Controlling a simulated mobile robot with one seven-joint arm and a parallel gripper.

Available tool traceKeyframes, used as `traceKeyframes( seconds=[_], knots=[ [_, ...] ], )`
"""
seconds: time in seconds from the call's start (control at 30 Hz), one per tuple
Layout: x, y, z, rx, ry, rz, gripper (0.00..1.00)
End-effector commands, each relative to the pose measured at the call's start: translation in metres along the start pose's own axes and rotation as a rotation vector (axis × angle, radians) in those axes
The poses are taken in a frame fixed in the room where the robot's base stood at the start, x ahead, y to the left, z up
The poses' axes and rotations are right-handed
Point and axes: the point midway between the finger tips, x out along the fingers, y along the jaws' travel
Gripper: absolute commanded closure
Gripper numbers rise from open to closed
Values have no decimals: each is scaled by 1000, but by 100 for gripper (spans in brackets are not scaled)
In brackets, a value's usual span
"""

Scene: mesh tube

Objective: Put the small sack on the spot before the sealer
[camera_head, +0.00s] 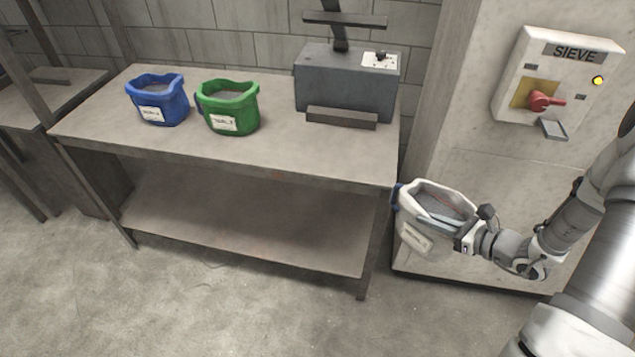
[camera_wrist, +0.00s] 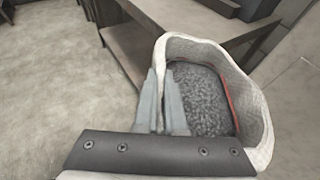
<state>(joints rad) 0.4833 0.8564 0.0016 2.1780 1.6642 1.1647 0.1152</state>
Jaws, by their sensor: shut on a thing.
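A white open-topped sack (camera_head: 418,238) with a label on its side hangs in my gripper (camera_head: 440,225), to the right of the table's front right corner. My gripper is shut on the sack's rim. In the wrist view the fingers (camera_wrist: 165,105) pinch the near left wall of the sack (camera_wrist: 252,85), and grey granular stuff fills its inside. The sealer (camera_head: 345,85), a grey box with a control panel and an upright arm, stands at the table's back right. A bar-like ledge (camera_head: 342,118) runs along its front base. The table top before it is bare.
The table (camera_head: 290,152) has a lower shelf (camera_head: 250,228). A blue sack (camera_head: 160,103) and a green sack (camera_head: 230,108) stand on its left and middle. A switch box marked SIEVE (camera_head: 555,80) is mounted on the pale housing at right. Open floor (camera_head: 200,310) lies in front.

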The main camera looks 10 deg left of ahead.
Motion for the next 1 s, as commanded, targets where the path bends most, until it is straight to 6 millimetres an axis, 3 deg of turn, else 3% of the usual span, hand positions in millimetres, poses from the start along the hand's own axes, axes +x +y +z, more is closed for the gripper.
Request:
traceKeyframes(
  seconds=[0.03,0.23,0.7,1.0],
  knots=[
    [5,0,-10,-3,-4,0,100],
    [12,0,-27,-3,-4,0,100],
    [10,-1,-22,-3,-5,-1,100],
    [14,12,1,-52,-8,86,100]
  ],
)
